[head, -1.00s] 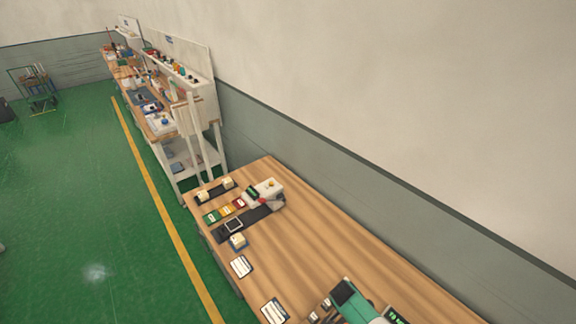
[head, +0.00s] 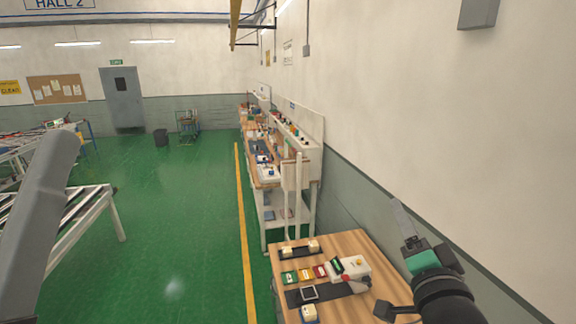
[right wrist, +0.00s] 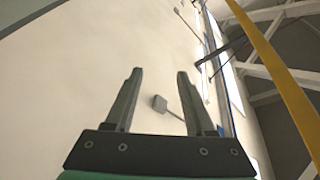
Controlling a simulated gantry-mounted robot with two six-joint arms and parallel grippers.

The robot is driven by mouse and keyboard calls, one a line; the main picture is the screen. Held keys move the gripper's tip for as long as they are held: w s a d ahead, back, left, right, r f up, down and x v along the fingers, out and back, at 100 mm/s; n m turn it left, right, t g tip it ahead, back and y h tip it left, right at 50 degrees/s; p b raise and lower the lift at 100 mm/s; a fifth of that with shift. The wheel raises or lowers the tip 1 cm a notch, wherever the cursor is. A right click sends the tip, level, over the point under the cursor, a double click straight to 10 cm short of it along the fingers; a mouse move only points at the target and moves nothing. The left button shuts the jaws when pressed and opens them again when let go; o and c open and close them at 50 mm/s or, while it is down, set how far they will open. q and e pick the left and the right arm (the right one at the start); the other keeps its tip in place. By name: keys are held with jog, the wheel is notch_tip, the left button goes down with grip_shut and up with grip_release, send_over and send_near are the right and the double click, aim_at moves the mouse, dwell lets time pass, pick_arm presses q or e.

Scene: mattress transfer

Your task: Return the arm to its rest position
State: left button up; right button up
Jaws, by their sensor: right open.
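My right gripper (head: 402,218) is at the right of the head view, raised above the right side of the wooden workbench (head: 345,243) with its fingers pointing up. In the right wrist view its two fingers (right wrist: 159,74) stand apart with nothing between them, against the pale wall and ceiling. A grey link of my left arm (head: 40,215) shows at the left edge of the head view; its gripper is out of the picture.
The bench holds a white device (head: 352,268), coloured cards (head: 304,276) and a black strip with a small screen (head: 309,293). The wall (head: 440,130) rises along the right. A shelved workstation (head: 290,170) stands behind; green floor (head: 180,220) is open left of it.

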jog(key=s+a+r+n+t+y, duration=0.2)
jog(key=s+r+n+t, duration=0.3)
jog(key=s+r, duration=0.55)
jog(key=s+a+r+n+t+y, duration=0.1)
jog(key=s+r+n+t+y, duration=0.15)
jog(key=s+r+n, duration=0.75)
notch_tip(320, 180, down, 34)
jog(key=s+m+b, duration=0.1)
jog(key=m+b, duration=0.1)
jog(key=b, duration=3.1)
jog(key=shift+s+a+f+m+t, duration=0.15)
jog(key=shift+s+f+m+t, duration=0.1)
jog(key=shift+m+t, duration=0.1)
jog(key=shift+f+h, duration=0.1)
jog(key=shift+h, duration=0.15)
